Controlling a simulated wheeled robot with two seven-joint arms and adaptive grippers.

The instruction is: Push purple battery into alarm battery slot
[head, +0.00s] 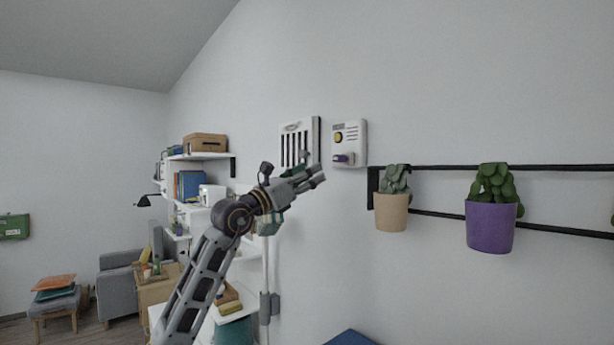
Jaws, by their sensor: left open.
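The alarm (350,133) is a white box on the wall with a dark grille and a yellow round button. A purple battery (341,158) sits at the slot in its lower part and sticks out towards the left. I cannot tell how deep it sits. My left gripper (318,175) is open, just below and left of the alarm, with its fingers pointing right. It appears apart from the battery. My right gripper is not in view.
A white slotted panel (300,143) hangs left of the alarm, partly behind my left gripper. A black rail (560,168) on the right carries a tan plant pot (391,212) and a purple plant pot (490,226). Wall below the alarm is clear.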

